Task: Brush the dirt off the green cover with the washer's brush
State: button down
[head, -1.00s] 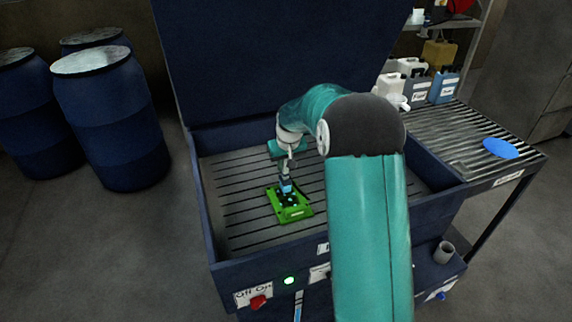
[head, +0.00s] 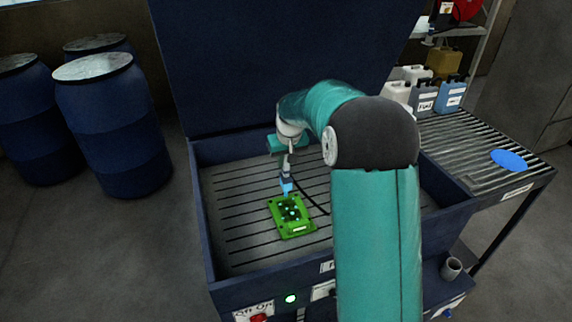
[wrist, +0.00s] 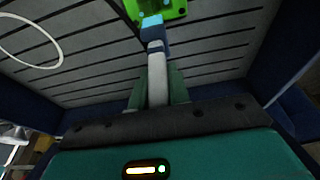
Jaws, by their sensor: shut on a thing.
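The green cover (head: 284,226) lies flat on the slatted floor of the blue washer basin (head: 234,196). Dark patches and small bright spots show on its middle. My gripper (head: 288,151) is shut on the washer's brush (head: 286,186), which points down with its blue head at the cover's far edge. I cannot tell whether the bristles touch the cover. In the wrist view the brush (wrist: 156,62) reaches from my gripper (wrist: 158,98) to the green cover (wrist: 174,8), which is cut off by the picture's top edge.
The basin's walls surround the cover, and the raised blue lid (head: 270,60) stands behind. A dark hose (head: 312,200) runs right of the brush. Blue barrels (head: 112,125) stand at left.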

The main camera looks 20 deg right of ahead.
jog(key=shift+w+r, duration=0.15)
jog(key=shift+r, duration=1.1)
jog(key=shift+a, duration=0.15)
